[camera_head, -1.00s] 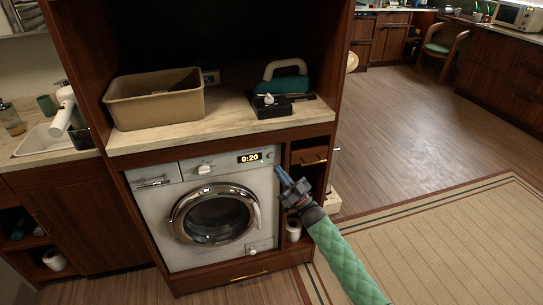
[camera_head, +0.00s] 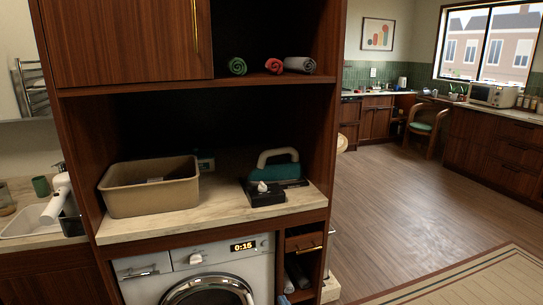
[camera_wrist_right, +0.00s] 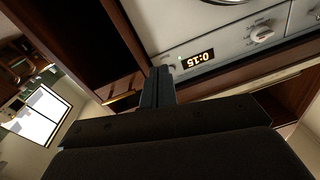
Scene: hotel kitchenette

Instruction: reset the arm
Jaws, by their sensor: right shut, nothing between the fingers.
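My right gripper (camera_head: 285,298) shows only as its dark fingertips at the bottom edge of the head view, just right of the washing machine. In the right wrist view its two fingers (camera_wrist_right: 158,88) are together with nothing between them. They point at the machine front near the display, apart from it as far as I can tell. The white washing machine (camera_head: 150,292) shows its upper part, and its display (camera_head: 243,246) reads 0:15. My left gripper is not in view.
The counter (camera_head: 225,222) above the machine holds a beige bin (camera_head: 150,200) and a green-and-white iron (camera_head: 277,170). A wooden drawer (camera_head: 304,241) is right of the machine. Rolled towels (camera_head: 237,66) lie on the upper shelf. Open floor (camera_head: 400,210) stretches to the right.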

